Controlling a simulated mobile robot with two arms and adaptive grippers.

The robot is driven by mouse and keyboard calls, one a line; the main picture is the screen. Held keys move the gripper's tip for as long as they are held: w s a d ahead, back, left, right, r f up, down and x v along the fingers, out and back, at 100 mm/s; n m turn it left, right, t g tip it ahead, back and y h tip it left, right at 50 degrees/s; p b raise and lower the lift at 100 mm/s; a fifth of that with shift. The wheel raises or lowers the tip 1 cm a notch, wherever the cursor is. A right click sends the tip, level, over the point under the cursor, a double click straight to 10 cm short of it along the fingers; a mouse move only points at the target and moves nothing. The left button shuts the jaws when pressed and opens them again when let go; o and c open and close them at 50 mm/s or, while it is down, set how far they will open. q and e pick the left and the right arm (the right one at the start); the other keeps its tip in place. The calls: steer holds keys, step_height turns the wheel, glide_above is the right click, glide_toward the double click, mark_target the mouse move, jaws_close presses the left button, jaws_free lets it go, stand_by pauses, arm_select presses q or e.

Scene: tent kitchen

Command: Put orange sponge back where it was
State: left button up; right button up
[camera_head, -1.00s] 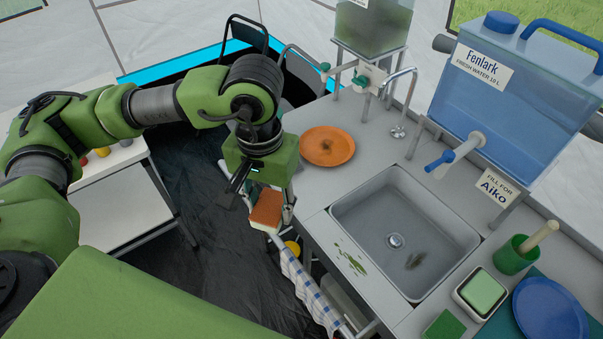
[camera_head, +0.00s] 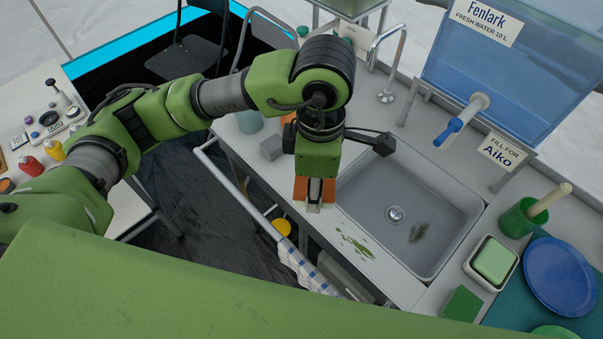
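The orange sponge (camera_head: 300,189), with a pale lower layer, shows on both sides of the fingers of my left gripper (camera_head: 315,196). The gripper points down and is shut on the sponge, at the counter's left part beside the sink (camera_head: 440,195). The gripper hides much of the sponge, and I cannot tell whether the sponge touches the counter. My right gripper is not in view.
Green bits (camera_head: 355,242) lie on the counter at the sink's front left. A grey block (camera_head: 271,147) stands left of the gripper. A green sponge (camera_head: 462,303), a white dish with a green pad (camera_head: 493,261) and a blue plate (camera_head: 557,276) are at right.

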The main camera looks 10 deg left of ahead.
arm_select(q)
steer(key=shift+d+n, duration=0.25)
steer(key=shift+n, duration=0.05)
steer(key=shift+w+f, duration=0.1)
steer(key=shift+w, duration=0.15)
steer(key=w+a+f+p, duration=0.1)
steer(key=w+f, duration=0.2)
steer(key=w+a+f+p, duration=0.2)
steer(key=w, duration=0.2)
steer(key=w+a+f+p, duration=0.2)
steer(key=w+f, duration=0.1)
steer(key=w, duration=0.1)
steer(key=shift+a+f, duration=0.2)
steer(key=shift+f, duration=0.1)
steer(key=shift+w+a+f, duration=0.2)
steer(key=shift+w+f, duration=0.2)
steer(key=shift+f, duration=0.1)
step_height(320, 180, down, 3)
steer(key=shift+w+r+p, duration=0.1)
steer(key=shift+p, duration=1.15)
steer(key=shift+f, duration=0.25)
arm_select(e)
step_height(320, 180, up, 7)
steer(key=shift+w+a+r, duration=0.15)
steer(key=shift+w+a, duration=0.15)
arm_select(q)
steer(key=shift+f, duration=0.1)
